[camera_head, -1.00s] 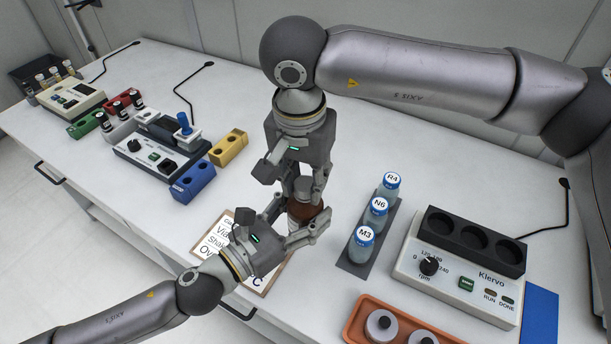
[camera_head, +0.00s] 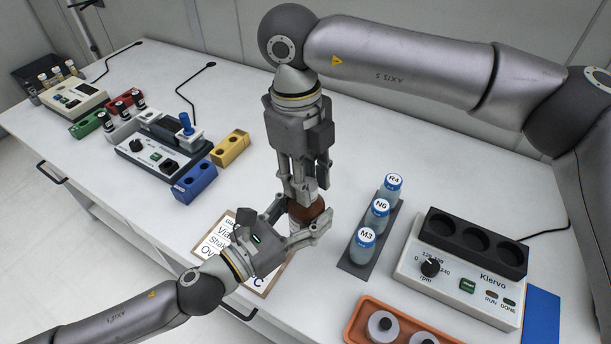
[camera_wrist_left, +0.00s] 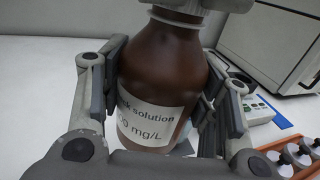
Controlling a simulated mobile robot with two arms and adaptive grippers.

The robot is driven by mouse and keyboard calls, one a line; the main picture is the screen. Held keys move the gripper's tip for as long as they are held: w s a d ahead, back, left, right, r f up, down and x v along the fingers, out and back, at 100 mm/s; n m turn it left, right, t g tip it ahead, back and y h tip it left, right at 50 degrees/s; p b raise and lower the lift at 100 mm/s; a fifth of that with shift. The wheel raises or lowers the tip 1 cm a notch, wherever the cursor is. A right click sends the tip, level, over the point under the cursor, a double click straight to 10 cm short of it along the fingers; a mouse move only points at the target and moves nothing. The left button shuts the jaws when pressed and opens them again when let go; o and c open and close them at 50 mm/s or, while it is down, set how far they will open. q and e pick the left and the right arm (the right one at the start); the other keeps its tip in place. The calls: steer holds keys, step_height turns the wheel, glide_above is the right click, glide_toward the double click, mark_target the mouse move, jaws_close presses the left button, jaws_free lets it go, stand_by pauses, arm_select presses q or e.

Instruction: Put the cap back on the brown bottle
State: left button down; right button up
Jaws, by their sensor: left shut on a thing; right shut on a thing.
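The brown bottle (camera_head: 306,212) is upright between my two grippers, above the printed card on the bench. My left gripper (camera_head: 297,228) is shut around its body from the lower left. In the left wrist view the brown bottle (camera_wrist_left: 160,80) fills the middle between the fingers, with its "solution" label facing the camera. My right gripper (camera_head: 306,188) points down over the bottle's neck and is shut on the cap, which its fingers mostly hide. In the left wrist view a pale part of the cap (camera_wrist_left: 205,4) shows at the bottle's top. I cannot tell how far the cap is seated.
An orange tray (camera_head: 360,325) is at the front. A printed card (camera_head: 217,237) lies below my left gripper. Coloured blocks and instruments stand at the left.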

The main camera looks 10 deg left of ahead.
steer(key=m, duration=0.6)
steer(key=shift+w+y, duration=0.1)
steer(key=shift+y, duration=0.2)
steer(key=m, duration=0.5)
steer(key=shift+d+y, duration=0.1)
steer(key=shift+y, duration=0.2)
steer(key=m, duration=0.5)
steer(key=shift+d, duration=0.1)
steer(key=m, duration=0.6)
steer(key=shift+y, duration=0.4)
steer(key=o, duration=0.7)
steer(key=shift+o, duration=0.2)
step_height(320, 180, up, 12)
steer(key=d, duration=0.1)
steer(key=shift+w, duration=0.25)
